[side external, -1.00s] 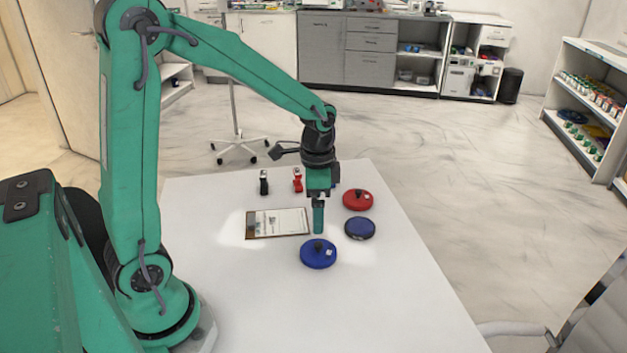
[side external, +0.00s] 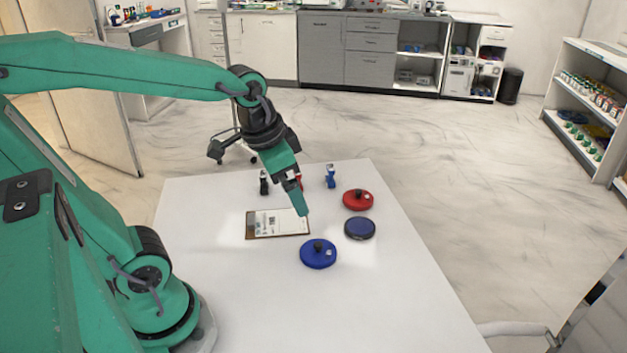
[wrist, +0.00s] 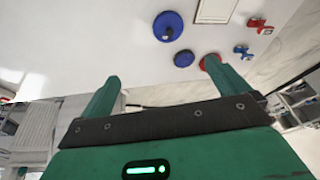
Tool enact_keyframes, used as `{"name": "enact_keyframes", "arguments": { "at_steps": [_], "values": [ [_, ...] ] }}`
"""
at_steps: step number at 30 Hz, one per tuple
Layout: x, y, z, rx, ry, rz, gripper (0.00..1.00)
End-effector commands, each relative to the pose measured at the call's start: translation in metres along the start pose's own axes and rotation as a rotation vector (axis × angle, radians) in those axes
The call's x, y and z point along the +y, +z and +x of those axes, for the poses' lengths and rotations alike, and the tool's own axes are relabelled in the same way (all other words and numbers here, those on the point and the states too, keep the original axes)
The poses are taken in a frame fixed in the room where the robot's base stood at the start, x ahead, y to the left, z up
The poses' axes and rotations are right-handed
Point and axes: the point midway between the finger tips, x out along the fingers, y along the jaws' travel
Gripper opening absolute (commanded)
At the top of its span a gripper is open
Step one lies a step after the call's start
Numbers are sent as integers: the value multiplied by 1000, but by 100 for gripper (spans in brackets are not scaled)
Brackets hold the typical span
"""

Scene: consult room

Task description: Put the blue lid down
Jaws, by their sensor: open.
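A second blue disc (side external: 360,228) with a dark rim and no visible knob lies just behind and right of the lid.
A red lid (side external: 357,199) lies behind the second blue disc. A clipboard (side external: 262,223) lies left of my gripper. Small black (side external: 264,184), red and blue (side external: 330,176) items stand at the table's back. The table's front part (side external: 370,310) is clear.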

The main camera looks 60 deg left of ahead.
Motion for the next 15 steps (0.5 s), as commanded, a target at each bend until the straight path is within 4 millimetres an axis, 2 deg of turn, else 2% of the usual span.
{"name": "enact_keyframes", "arguments": {
  "at_steps": [6, 15],
  "values": [
    [11, 22, -24, 101, -9, -109, 100],
    [17, 37, -35, 167, -5, -190, 100]
  ]
}}
